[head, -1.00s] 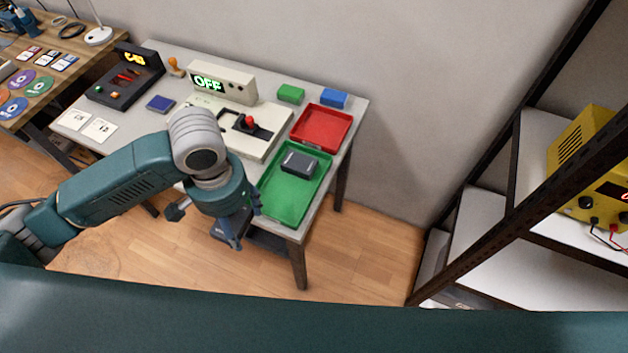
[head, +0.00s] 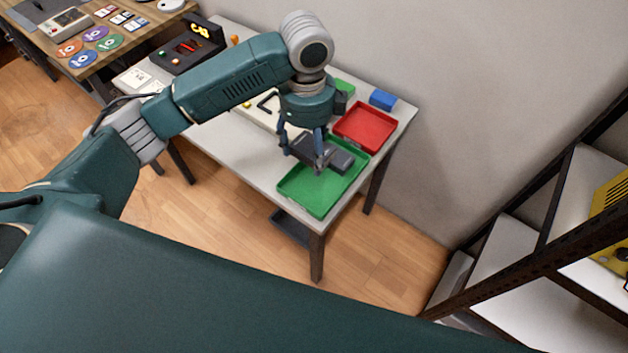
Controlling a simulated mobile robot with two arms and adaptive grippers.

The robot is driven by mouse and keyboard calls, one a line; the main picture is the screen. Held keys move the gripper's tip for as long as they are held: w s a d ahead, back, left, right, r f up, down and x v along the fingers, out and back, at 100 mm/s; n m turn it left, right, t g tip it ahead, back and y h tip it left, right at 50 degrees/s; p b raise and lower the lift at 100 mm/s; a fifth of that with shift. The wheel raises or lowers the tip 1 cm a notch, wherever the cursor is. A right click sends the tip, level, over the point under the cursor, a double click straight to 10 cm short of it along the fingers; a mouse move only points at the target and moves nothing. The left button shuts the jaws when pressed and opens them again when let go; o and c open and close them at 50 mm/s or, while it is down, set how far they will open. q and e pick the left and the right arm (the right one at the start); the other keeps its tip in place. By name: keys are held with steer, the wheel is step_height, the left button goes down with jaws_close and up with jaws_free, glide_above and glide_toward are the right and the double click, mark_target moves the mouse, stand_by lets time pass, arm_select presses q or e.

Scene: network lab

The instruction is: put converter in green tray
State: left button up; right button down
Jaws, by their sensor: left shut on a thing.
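The green tray (head: 300,200) lies on the near right end of the grey table. My left gripper (head: 304,153) points down over the far left part of the tray. It is shut on a dark grey box, seemingly the converter (head: 306,147), which is partly hidden by the fingers. Another dark grey box (head: 343,159) sits in the tray just right of the gripper. I cannot tell whether the held box touches the tray or the other box. My right gripper is out of view.
A red tray (head: 365,128) lies directly behind the green one. A blue block (head: 382,100) and a green block (head: 345,87) stand at the back. The near half of the green tray is clear. A dark metal shelf rack (head: 520,270) stands at right.

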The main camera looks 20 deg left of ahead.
mark_target(308, 160)
arm_select(q)
step_height(308, 160, down, 11)
steer(key=shift+f+p, duration=0.1)
steer(key=shift+p, duration=0.55)
step_height(308, 160, down, 4)
steer(key=shift+f, duration=0.35)
steer(key=shift+f, duration=0.1)
steer(key=o, duration=1.4)
steer(key=shift+a, duration=0.1)
steer(key=shift+c, duration=0.2)
steer(key=shift+r, duration=0.25)
step_height(308, 160, up, 12)
steer(key=shift+f+b, duration=0.1)
steer(key=shift+b, duration=0.7)
